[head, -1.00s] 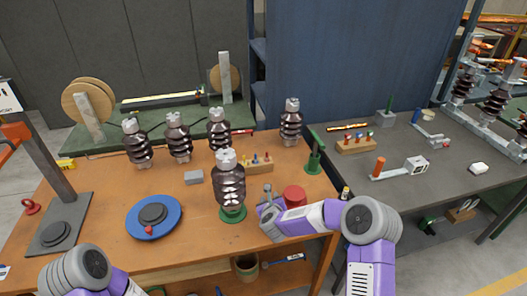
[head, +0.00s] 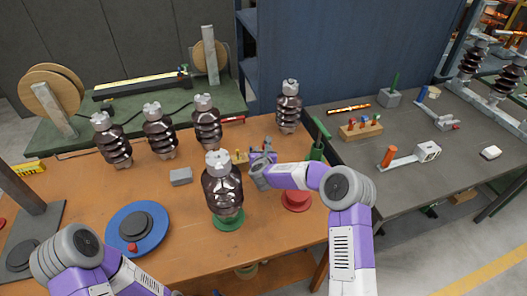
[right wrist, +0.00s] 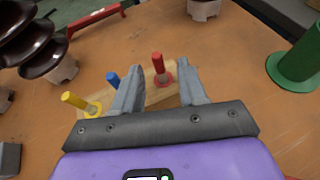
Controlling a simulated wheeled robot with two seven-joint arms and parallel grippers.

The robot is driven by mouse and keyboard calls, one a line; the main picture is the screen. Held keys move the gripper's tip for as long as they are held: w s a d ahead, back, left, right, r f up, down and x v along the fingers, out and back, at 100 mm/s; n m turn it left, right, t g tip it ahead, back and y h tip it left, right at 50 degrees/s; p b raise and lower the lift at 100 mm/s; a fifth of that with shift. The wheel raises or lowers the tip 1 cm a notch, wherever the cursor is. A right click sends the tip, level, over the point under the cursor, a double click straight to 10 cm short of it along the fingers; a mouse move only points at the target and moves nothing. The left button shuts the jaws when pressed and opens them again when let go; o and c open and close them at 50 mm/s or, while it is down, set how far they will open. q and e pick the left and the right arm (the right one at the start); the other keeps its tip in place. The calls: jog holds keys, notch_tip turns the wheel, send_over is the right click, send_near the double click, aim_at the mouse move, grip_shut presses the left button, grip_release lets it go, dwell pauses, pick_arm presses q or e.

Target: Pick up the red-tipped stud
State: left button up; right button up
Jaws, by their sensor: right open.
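The red-tipped stud (right wrist: 158,66) stands upright in a wooden block (right wrist: 147,92) in the right wrist view. It shows between the two fingers of my right gripper (right wrist: 157,72), close to their tips; I cannot tell how far it is below them. A blue-tipped stud (right wrist: 112,79) and a yellow one (right wrist: 76,101) stand in the same block, left of the fingers. In the head view my right gripper (head: 262,153) is open over the block and hides most of it. My left gripper is out of view.
A dark ribbed insulator on a green base (head: 222,186) stands just left of my right gripper. More insulators (head: 207,122) stand behind. A red round piece (head: 296,199) and a green stand (head: 318,142) are to the right. Another block of coloured studs (head: 361,130) is on the grey table.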

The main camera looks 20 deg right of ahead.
jog(key=shift+x, duration=1.5)
jog(key=shift+c, duration=0.4)
jog(key=shift+r, duration=0.1)
grip_shut()
